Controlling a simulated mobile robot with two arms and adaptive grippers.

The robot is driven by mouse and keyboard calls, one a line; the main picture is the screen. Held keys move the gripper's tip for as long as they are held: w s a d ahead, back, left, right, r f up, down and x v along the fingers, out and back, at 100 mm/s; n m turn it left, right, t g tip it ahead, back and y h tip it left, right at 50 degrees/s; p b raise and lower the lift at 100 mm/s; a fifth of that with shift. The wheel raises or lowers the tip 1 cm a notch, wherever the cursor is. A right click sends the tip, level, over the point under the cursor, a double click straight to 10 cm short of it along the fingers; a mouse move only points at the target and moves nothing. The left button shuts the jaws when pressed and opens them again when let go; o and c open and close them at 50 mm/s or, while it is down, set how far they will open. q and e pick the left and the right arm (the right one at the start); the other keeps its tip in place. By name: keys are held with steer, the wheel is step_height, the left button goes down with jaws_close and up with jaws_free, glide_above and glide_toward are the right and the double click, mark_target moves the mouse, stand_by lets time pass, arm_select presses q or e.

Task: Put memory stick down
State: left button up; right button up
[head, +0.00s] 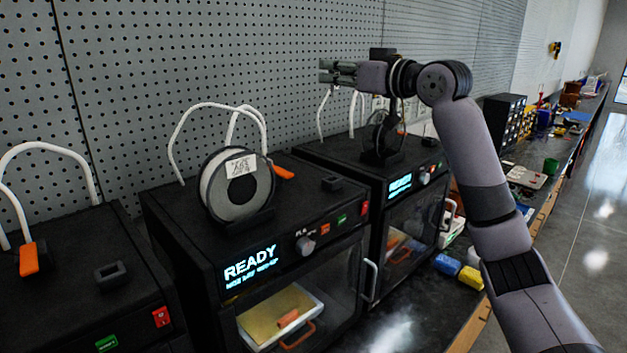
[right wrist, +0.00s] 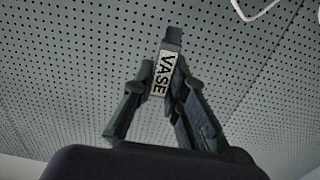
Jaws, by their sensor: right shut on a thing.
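My right gripper (head: 332,72) is up in the air at the top middle of the head view, above the middle and far printers and pointing left toward the pegboard. In the right wrist view its fingers (right wrist: 165,80) are shut on the memory stick (right wrist: 161,72). The stick is dark with a pale label reading VASE, and its dark end sticks out past the fingertips. In the head view I cannot make the stick out clearly. My left gripper is not in view.
The middle printer (head: 290,247) reads READY and carries a filament spool (head: 237,212) and a small dark block (head: 332,184). The far printer (head: 405,165) also has a spool. The near printer (head: 85,270) has a dark slotted piece (head: 111,274). A pegboard wall (head: 200,60) stands behind.

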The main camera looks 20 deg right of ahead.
step_height(320, 180, down, 16)
steer(key=shift+w+r+p, duration=0.15)
steer(key=shift+r+p, duration=0.05)
steer(key=shift+p, duration=0.9)
steer(key=shift+f, duration=0.25)
step_height(320, 180, down, 3)
steer(key=shift+f+p, duration=0.1)
steer(key=shift+p, duration=0.25)
steer(key=shift+f, duration=0.2)
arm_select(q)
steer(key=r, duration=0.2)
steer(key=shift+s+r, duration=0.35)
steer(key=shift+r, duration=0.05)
arm_select(e)
steer(key=shift+d, duration=0.1)
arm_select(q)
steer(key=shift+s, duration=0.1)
